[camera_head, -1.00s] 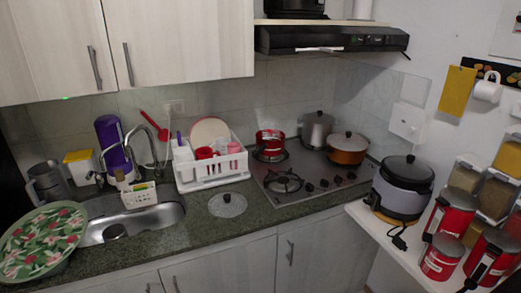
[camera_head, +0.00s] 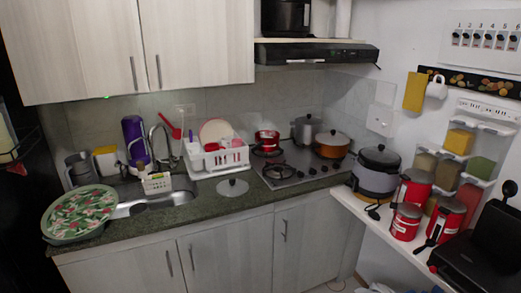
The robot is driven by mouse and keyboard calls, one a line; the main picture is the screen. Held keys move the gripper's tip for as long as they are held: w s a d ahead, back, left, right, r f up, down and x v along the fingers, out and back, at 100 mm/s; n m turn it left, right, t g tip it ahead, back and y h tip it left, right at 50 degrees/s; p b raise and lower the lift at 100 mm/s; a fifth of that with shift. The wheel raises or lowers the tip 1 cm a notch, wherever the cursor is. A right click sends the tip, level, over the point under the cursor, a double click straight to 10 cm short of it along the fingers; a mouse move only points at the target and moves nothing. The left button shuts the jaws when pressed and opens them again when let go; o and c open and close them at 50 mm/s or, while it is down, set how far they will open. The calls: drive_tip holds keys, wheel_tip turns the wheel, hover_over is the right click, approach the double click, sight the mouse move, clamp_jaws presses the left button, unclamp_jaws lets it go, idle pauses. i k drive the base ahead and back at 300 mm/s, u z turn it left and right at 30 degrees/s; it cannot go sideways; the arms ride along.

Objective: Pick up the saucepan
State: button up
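Several pieces of cookware stand on the dark cooktop. A small red pot (camera_head: 267,140) stands at the back left. A tall silver pot (camera_head: 306,131) with a lid stands at the back. A wide orange-brown pot (camera_head: 331,146) with a lid stands at the right. I cannot tell for sure which of these is the saucepan. All stand upright. My gripper is not in view.
The cooktop (camera_head: 290,176) is set in a dark green counter (camera_head: 180,211). A white dish rack (camera_head: 218,160) and a loose lid (camera_head: 233,187) lie to its left. A rice cooker (camera_head: 376,173) and red canisters (camera_head: 406,222) stand on the right shelf. A range hood (camera_head: 316,54) hangs above.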

sight(269, 144)
drive_tip(key=z, duration=0.2)
drive_tip(key=k, duration=0.55)
drive_tip(key=u, duration=1.2)
drive_tip(key=i, duration=1.2)
